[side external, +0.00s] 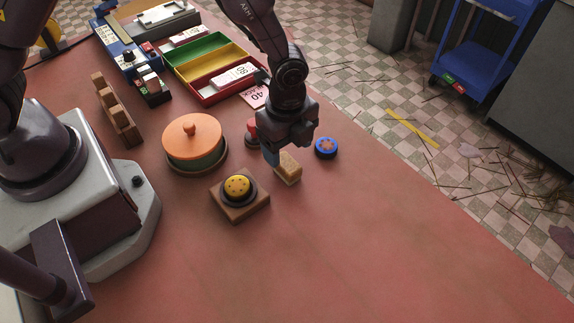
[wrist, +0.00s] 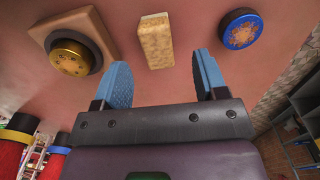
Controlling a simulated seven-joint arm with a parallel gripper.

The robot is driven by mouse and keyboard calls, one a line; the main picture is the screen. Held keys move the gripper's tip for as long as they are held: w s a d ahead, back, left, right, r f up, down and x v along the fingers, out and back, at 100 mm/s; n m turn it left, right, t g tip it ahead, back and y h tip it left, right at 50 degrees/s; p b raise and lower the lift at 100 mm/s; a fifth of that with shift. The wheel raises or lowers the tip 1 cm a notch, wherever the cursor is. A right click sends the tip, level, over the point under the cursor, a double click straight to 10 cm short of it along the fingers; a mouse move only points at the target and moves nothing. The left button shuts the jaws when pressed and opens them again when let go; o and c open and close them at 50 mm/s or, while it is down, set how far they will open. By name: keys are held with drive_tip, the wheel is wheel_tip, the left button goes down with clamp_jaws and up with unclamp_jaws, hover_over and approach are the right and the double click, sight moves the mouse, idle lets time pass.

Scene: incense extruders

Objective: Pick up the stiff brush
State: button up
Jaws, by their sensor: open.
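The stiff brush (side external: 289,168) appears to be the small tan block with a paler wooden part and a speckled, bristle-like part. It stands on the red table below my gripper (side external: 280,152), whose body hides part of it in the side view. In the wrist view the brush (wrist: 155,40) lies beyond the fingertips, roughly between the lines of the two blue fingers. My gripper (wrist: 163,68) is open and empty, with a wide gap between its fingers. The brush looks apart from both fingers.
A brass-topped round piece on a wooden block (side external: 240,195) stands left of the brush, and a blue round piece (side external: 326,148) stands right. A red piece (side external: 252,131) is partly hidden behind my gripper. An orange-lidded pot (side external: 192,140) is farther left. The front table is clear.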

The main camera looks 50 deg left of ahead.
sight(287, 162)
drive_tip(key=shift+s+d+f, duration=0.15)
drive_tip(key=shift+f, duration=2.6)
drive_tip(key=c, duration=1)
